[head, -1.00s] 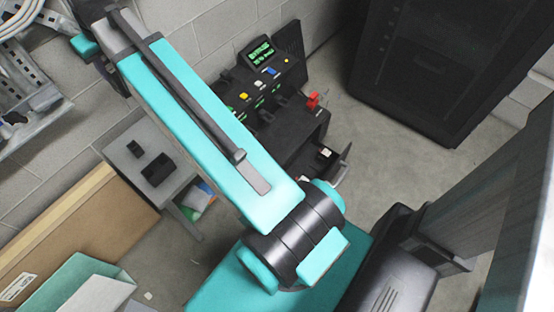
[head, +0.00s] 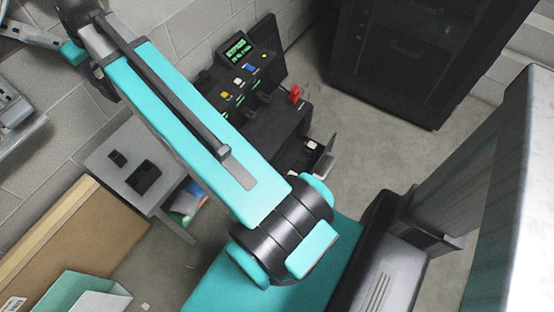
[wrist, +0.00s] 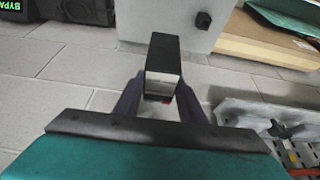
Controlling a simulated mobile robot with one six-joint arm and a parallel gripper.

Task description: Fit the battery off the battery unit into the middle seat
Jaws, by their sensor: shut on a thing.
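In the wrist view my gripper (wrist: 160,97) is shut on the battery (wrist: 163,63), a block with a black top and a pale grey-white end face. It is held between the two dark fingers, clear of any surface I can see. Blocks of the grey wall lie behind it. In the head view my arm reaches to the upper left, and the gripper and battery are not in view. The black unit (head: 275,122) with a lit green display (head: 237,48) and coloured buttons stands past my arm, which partly covers it. I cannot tell the middle seat in either view.
A small grey table (head: 112,180) with black blocks (head: 144,177) stands at left, near cardboard (head: 75,235). A dark cabinet (head: 415,60) stands at upper right, with bare floor (head: 365,150) before it. A metal tray (wrist: 275,122) with parts shows at right in the wrist view.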

